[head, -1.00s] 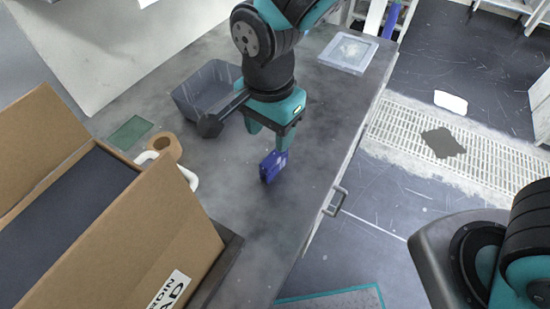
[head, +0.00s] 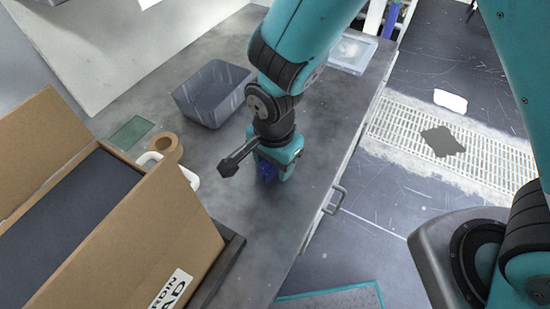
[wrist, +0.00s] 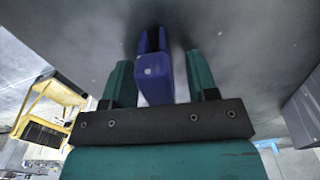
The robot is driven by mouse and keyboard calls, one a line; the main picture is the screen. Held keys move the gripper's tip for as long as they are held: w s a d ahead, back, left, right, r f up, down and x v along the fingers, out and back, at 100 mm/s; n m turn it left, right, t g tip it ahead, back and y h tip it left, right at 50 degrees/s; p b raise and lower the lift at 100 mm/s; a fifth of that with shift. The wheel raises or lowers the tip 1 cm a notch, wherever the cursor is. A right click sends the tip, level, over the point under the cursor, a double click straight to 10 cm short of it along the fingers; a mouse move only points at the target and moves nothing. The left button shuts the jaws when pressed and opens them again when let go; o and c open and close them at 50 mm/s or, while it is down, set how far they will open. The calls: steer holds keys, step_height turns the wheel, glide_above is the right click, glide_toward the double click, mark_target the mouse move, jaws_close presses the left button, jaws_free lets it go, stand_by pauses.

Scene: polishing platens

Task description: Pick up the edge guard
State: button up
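The edge guard appears to be the blue block (wrist: 154,76) with a slot at its far end, on the grey worktop. In the wrist view it stands between the two teal fingers of my gripper (wrist: 160,82), with a gap on each side, wider on the right. The fingers are open and do not appear to touch it. In the head view my gripper (head: 273,172) is low over the worktop and hides most of the blue block (head: 266,171).
A grey bin (head: 212,93) stands behind and left of my gripper. A roll of brown tape (head: 165,145), a green sheet (head: 131,132) and an open cardboard box (head: 150,240) are to the left. The worktop's edge with a drawer handle (head: 334,200) is on the right.

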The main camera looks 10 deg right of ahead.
steer(key=c, duration=0.9)
jaws_close()
step_height(320, 180, up, 20)
